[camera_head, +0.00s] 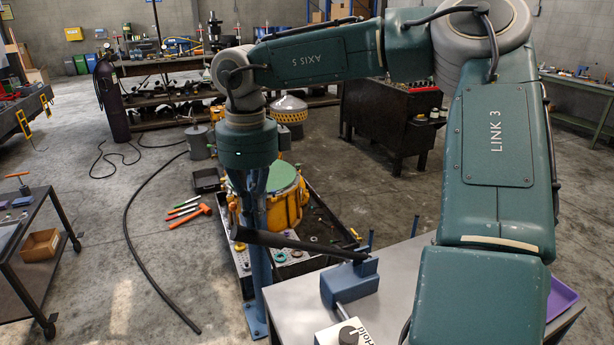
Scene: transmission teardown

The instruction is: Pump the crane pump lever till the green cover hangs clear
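The black pump lever (305,244) runs nearly level from the blue pump block (350,284) on the grey table toward the left. My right arm reaches over from the right, and its gripper (256,214) points down at the lever's left end. The fingers meet the lever there in the picture, but they are small and dark, so their grip is unclear. The green cover (283,177) shows behind my wrist, at the top of the yellow housing (291,209); my gripper partly hides both. I cannot see a gap between them. My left gripper is out of view.
A blue post (258,290) stands left of the table. A white box marked "Hold" with a black knob (348,335) sits at the table's front. Orange-handled tools (188,216) and a black hose (137,262) lie on the floor. A cart (40,285) stands left.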

